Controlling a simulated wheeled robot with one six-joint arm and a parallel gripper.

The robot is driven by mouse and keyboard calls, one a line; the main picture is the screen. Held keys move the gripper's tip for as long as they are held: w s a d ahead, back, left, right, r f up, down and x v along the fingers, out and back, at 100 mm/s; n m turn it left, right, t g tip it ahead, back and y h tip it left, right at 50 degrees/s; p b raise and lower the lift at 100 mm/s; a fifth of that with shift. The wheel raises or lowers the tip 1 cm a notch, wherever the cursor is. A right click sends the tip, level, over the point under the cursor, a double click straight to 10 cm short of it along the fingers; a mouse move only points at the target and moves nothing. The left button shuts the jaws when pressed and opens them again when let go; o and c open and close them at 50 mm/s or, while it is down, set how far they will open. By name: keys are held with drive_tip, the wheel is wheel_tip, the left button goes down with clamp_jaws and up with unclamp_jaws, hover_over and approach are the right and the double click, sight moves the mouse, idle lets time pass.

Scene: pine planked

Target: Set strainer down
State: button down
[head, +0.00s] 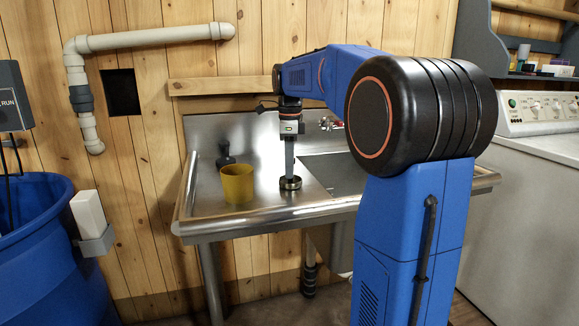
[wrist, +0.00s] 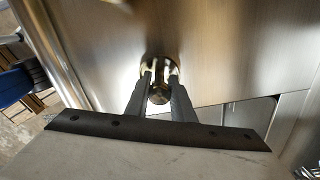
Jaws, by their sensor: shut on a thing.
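The strainer (head: 290,184) is a small, round, dark metal piece with a brassy rim. It is at the steel drainboard (head: 210,203), left of the sink basin (head: 338,173). My gripper (head: 289,174) points straight down and is shut on the strainer. In the wrist view the two dark fingers of my gripper (wrist: 159,82) close on the upright middle of the strainer (wrist: 158,97). The strainer looks level and very low over the steel; I cannot tell whether its underside touches. The fingers hide part of it.
A yellow cup (head: 237,184) stands on the drainboard just left of the strainer, with a dark object (head: 225,153) behind it. A raised rim (head: 270,220) runs along the front edge. Taps (head: 328,123) are at the back right. Bare steel lies at the front left.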

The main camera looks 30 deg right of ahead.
drive_tip(key=c, duration=1.5)
unclamp_jaws()
wheel_tip(320, 180, up, 12)
drive_tip(key=shift+s+r, duration=0.1)
